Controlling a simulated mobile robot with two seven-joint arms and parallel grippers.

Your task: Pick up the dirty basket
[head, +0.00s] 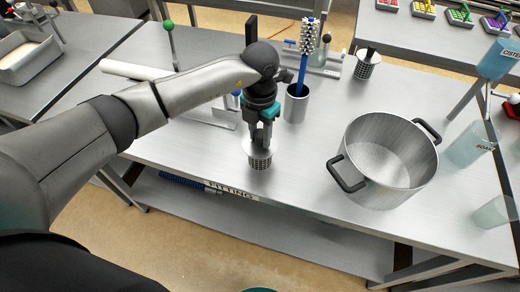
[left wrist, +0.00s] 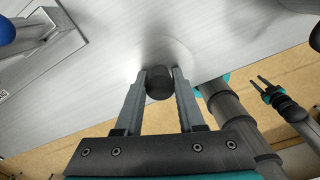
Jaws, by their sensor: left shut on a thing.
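A small grey mesh basket (head: 259,158) stands near the front edge of the metal table, below my left gripper (head: 264,134). The gripper points down and is shut on the basket's dark round knob. In the left wrist view the knob (left wrist: 159,83) sits between the two fingers of my left gripper (left wrist: 160,75). A second mesh basket (head: 366,68) with a dark knob stands farther back, beside a metal stand. I cannot tell dirt on either basket. My right gripper (left wrist: 262,82) shows at the right of the left wrist view, with its fingers apart and empty.
A large steel pot (head: 381,165) with black handles stands to the right. A blue-handled brush (head: 302,72) stands in a metal cup (head: 297,104) behind the gripper. A blue-tinted container (head: 470,145) is at the right. The table's front edge (head: 240,190) is close to the basket.

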